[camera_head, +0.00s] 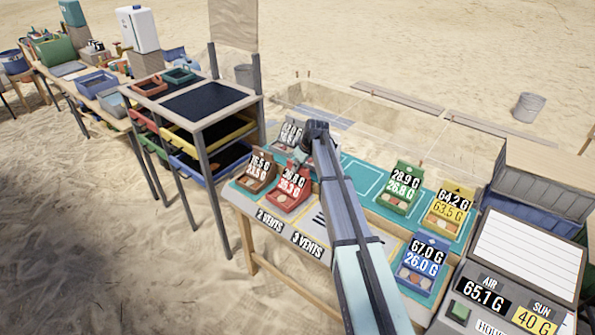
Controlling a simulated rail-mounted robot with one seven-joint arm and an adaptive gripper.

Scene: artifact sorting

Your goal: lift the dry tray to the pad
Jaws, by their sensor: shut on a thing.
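My gripper (300,154) points down over the left end of the teal mat, shut on a small tray that my wrist mostly hides. A grey-white label stands just behind it. Close by are a brown tray (250,185) and a red tray (287,203), both with weight labels. A green tray (397,206), a yellow tray (441,226) and a blue tray (416,284) stand to the right of my arm. I cannot tell which tray is dry. The teal mat (365,176) has outlined rectangles; I cannot tell which one is the pad.
A panel with "AIR" and "SUN" readouts (487,298) stands at the front right. Signs marked "2 VENTS" (270,221) and "3 VENTS" (307,244) lie along the table's front edge. A rack with coloured bins (205,110) stands left. A clear low screen (420,130) runs behind the mat.

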